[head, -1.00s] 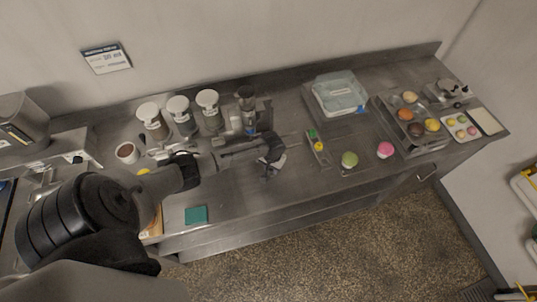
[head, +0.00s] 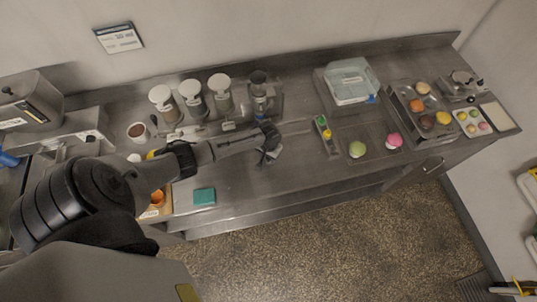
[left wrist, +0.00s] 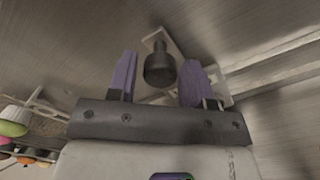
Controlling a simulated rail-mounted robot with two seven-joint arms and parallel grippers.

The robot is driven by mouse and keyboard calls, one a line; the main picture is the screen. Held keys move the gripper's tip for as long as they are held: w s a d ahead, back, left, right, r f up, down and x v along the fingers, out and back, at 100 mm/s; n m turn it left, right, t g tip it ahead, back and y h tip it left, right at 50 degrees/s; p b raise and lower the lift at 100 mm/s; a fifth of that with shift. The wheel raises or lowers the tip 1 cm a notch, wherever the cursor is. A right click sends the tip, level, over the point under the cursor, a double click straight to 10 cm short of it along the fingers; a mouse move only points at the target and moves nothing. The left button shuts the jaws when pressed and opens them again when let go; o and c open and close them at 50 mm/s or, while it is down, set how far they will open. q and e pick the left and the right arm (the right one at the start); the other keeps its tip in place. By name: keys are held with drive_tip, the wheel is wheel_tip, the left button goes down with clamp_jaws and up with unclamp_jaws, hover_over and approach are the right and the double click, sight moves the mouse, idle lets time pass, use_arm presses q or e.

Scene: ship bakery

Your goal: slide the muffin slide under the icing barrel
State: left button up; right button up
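The icing barrel (head: 258,85) appears to be the dark-topped dispenser against the back of the counter in the head view. The muffin slide (head: 272,154) shows as a small pale piece in front of it, partly covered by my left gripper (head: 268,138). In the left wrist view the slide's pale plate (left wrist: 180,49) carries a dark round knob (left wrist: 160,68). The knob lies between the two purple fingers of my left gripper (left wrist: 157,78). The fingers are apart, with gaps visible on both sides of the knob. My right gripper is not in view.
A toppings holder (head: 325,135), a green muffin (head: 357,149) and a pink muffin (head: 393,141) stand to the right. Several canisters (head: 192,98) line the back left. A teal cloth (head: 204,196) lies near the front edge. Bare counter lies between it and the slide.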

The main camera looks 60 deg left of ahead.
use_arm(q)
drive_tip(key=shift+o, duration=1)
wheel_tip(320, 180, up, 14)
drive_tip(key=shift+f, duration=0.1)
idle(0.5)
